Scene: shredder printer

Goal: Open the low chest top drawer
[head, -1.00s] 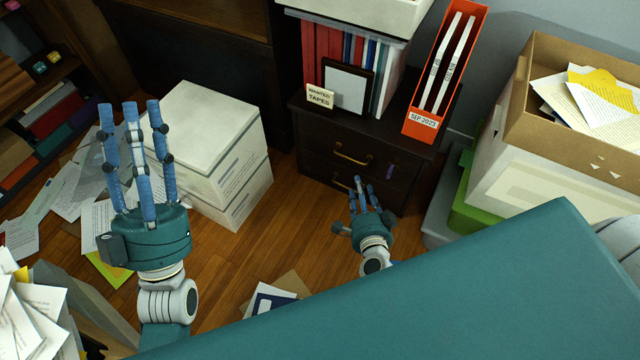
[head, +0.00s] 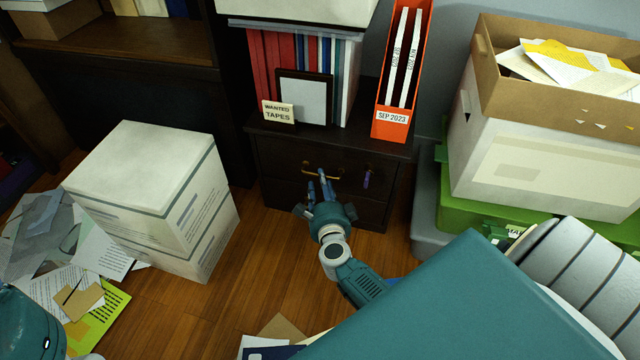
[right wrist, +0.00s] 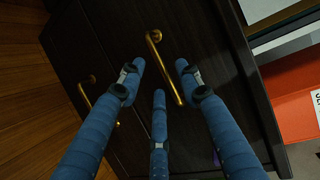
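The low chest (head: 285,150) is dark wood and stands against the back wall. Its top drawer (head: 350,167) is shut and has a brass bar handle (head: 323,175). My right gripper (head: 322,185) is in front of the top drawer, its fingers reaching up at the handle. In the right wrist view the right gripper (right wrist: 160,85) has its three blue fingers spread, with the top handle (right wrist: 165,68) just beyond the tips. A lower handle (right wrist: 88,92) shows to the left there. At the lower left of the head view, only a teal part of my left arm shows; its fingers are out of view.
A framed picture (head: 304,98), a "wanted tapes" sign (head: 278,112) and an orange file holder (head: 391,122) stand on the chest. Stacked white boxes (head: 150,180) are left. Green and grey bins (head: 428,215) are close on the right.

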